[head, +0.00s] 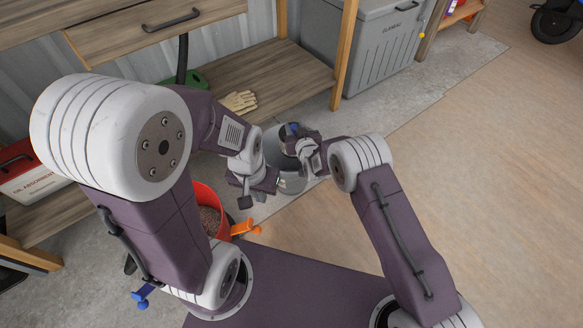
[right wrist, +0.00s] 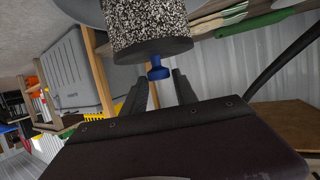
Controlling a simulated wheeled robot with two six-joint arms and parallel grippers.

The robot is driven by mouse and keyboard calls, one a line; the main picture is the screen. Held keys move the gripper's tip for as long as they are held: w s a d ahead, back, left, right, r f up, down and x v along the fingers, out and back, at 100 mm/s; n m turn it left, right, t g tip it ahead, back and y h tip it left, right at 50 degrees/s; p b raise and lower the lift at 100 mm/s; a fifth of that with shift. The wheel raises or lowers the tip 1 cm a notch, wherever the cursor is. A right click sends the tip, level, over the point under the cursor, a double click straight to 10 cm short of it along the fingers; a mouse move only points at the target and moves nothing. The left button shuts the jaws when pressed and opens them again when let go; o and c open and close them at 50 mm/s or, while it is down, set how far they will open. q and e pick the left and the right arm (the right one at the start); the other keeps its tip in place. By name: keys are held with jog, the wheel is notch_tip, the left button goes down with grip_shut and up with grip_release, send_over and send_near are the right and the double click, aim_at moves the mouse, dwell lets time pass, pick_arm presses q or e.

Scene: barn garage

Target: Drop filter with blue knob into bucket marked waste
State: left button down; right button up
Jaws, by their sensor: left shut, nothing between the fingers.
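The filter (right wrist: 147,22) shows in the right wrist view as a speckled black-and-white cylinder with a dark end plate and a blue knob (right wrist: 157,70). My right gripper (right wrist: 159,76) has its fingers on both sides of the knob, with the filter body beyond the fingertips. In the head view, the filter's blue part (head: 293,128) shows over a grey bucket (head: 291,184), and my right gripper (head: 300,146) is at the bucket's top. No marking on the bucket is readable. My left gripper (head: 245,201) is shut and empty, left of the grey bucket.
A red bucket (head: 205,195) of granules stands left of the grey one, partly behind my left arm. An orange object (head: 245,228) is beside it. Gloves (head: 239,101) lie on the low wooden shelf (head: 280,85) behind. A grey bin (head: 375,45) stands back right. Floor at right is clear.

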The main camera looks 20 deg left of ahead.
jog(key=shift+o, duration=1.2)
jog(key=b+v, duration=0.4)
jog(key=v, duration=0.5)
jog(key=shift+r, duration=0.1)
